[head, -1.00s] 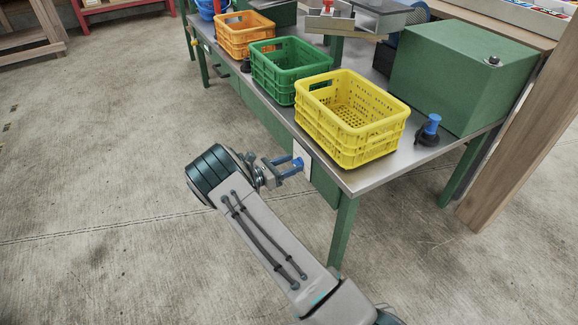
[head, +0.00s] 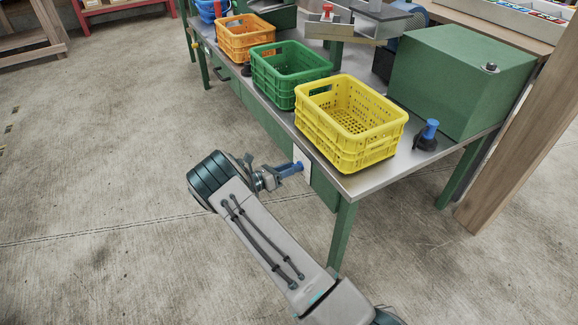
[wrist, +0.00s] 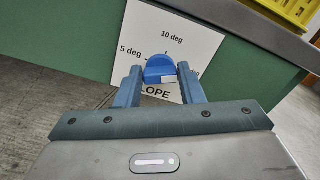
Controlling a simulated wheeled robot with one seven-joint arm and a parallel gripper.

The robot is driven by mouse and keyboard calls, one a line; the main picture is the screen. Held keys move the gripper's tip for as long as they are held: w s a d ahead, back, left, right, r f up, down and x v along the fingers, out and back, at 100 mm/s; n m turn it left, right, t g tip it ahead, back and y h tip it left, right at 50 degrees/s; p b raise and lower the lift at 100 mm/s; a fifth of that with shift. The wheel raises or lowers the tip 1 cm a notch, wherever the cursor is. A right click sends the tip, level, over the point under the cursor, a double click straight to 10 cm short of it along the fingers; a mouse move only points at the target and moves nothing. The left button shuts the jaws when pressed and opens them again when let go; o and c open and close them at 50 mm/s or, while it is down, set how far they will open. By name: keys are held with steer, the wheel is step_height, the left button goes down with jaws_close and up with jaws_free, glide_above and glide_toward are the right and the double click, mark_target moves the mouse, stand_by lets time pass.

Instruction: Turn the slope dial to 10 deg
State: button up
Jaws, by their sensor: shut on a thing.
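The slope dial (wrist: 160,67) is a blue knob on a white plate (wrist: 190,38) fixed to the green front of the bench. In the wrist view the plate reads "5 deg" at the left, "10 deg" at the top and "LOPE" below; a mark at the right is mostly hidden by a finger. My gripper (wrist: 159,80) has its blue fingers closed on both sides of the dial. In the head view my gripper (head: 289,170) reaches the white plate (head: 301,162) under the bench top. Which mark the dial points to I cannot tell.
A yellow crate (head: 352,150), a green crate (head: 280,93) and an orange crate (head: 240,49) stand in a row on the metal bench top (head: 392,167). The bench edge overhangs close above the plate. The floor (head: 110,130) left of the bench is clear.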

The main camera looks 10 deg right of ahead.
steer(key=n+p, duration=0.1)
steer(key=n, duration=0.3)
steer(key=n+p, duration=0.1)
steer(key=n, duration=0.3)
steer(key=n+p, duration=0.1)
steer(key=n, duration=0.3)
steer(key=shift+w+f+n, duration=0.1)
steer(key=shift+f+n, duration=0.2)
steer(key=shift+f, duration=0.05)
stand_by(0.4)
steer(key=o, duration=1)
steer(key=p+v, duration=0.2)
steer(key=v, duration=1.2)
steer(key=shift+r, duration=0.1)
